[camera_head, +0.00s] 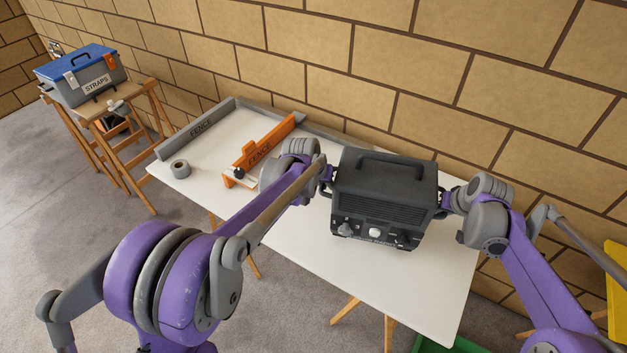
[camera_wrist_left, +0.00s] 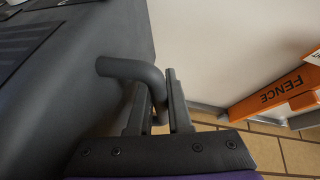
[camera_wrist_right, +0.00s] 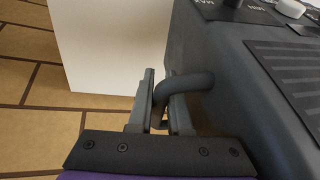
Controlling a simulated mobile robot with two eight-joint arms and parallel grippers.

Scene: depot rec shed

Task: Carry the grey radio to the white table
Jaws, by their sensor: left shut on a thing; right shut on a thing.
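The grey radio (camera_head: 384,190) is a dark box with a top handle, side handles and front knobs. It is upright over the white table (camera_head: 290,250); I cannot tell whether it touches the top. My left gripper (camera_head: 326,180) is shut on the radio's left side handle, which shows in the left wrist view (camera_wrist_left: 130,70). My right gripper (camera_head: 444,202) is shut on the right side handle, which shows in the right wrist view (camera_wrist_right: 185,85). The radio's back and underside are hidden.
A blue-lidded box (camera_head: 85,78) marked STRAPS stands on a wooden stand at left. A block wall (camera_head: 340,60) runs behind.

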